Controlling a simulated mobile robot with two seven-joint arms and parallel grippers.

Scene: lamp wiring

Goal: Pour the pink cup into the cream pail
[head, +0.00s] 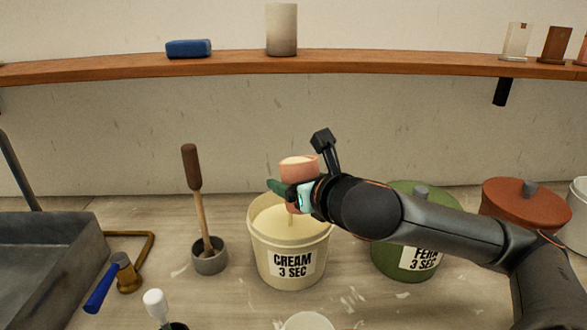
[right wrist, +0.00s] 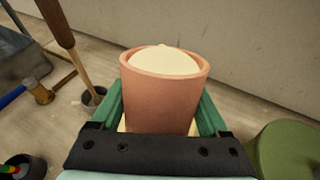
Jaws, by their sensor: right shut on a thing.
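The pink cup (head: 299,172) is held above the cream pail (head: 290,240), close to upright, with pale cream filling it to the rim. My right gripper (head: 282,189) is shut on the cup from the right side. In the right wrist view the pink cup (right wrist: 160,100) sits between the two green fingers, with pale cream heaped at its mouth. The pail, labelled CREAM 3 SEC, is open with pale cream inside. A thin pale streak shows below the cup, over the pail's contents. My left gripper is not in view.
A green lidded pail (head: 405,262) stands partly behind my right arm, and a red-brown lidded pot (head: 525,205) is farther right. A grey holder (head: 210,258) with a wooden-handled tool stands left of the cream pail. A grey tray (head: 45,255) is far left. A wooden shelf (head: 350,65) runs behind.

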